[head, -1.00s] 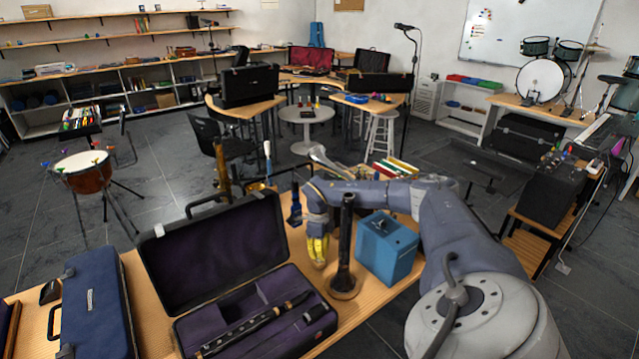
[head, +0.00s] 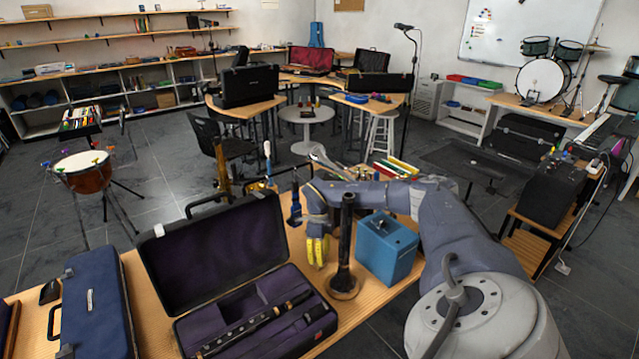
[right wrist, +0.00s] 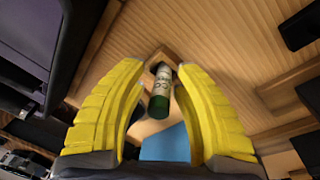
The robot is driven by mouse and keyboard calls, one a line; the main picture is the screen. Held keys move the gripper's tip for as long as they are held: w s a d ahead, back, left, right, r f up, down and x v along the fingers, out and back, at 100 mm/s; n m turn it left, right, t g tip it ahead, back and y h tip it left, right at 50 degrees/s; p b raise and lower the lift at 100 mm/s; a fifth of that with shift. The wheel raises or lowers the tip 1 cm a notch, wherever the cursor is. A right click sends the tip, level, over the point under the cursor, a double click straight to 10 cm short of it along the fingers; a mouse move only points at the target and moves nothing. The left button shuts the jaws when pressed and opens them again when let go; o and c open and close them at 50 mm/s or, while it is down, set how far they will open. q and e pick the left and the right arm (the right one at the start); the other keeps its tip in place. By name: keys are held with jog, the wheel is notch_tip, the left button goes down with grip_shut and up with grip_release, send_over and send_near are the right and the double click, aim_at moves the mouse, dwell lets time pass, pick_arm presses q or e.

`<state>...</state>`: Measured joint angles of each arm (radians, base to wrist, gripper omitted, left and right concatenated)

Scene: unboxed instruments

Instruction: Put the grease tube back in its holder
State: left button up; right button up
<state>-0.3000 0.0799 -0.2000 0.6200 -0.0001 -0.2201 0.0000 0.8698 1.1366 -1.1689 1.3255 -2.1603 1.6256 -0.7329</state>
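The grease tube (right wrist: 160,92), pale with a green end, shows in the right wrist view between the yellow fingers of my right gripper (right wrist: 166,72). The fingers are apart, with a narrow gap beside the tube. The tube's far end meets a small wooden block (right wrist: 168,54), apparently its holder; how deep it sits I cannot tell. In the head view my right gripper (head: 318,262) points down at the table, between the open instrument case and a black upright instrument part. The tube and holder cannot be made out there. My left gripper is not in view.
The open purple-lined case (head: 215,255) lies left of the gripper. The black upright part (head: 345,250) on a round base and a blue box (head: 387,247) stand close at right. A blue case (head: 95,305) lies further left on the wooden table (head: 375,298).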

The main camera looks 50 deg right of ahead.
notch_tip(320, 180, up, 12)
jog(key=w+d, duration=0.1)
jog(key=shift+w, duration=0.15)
dwell(0.6)
jog(key=shift+d, duration=0.1)
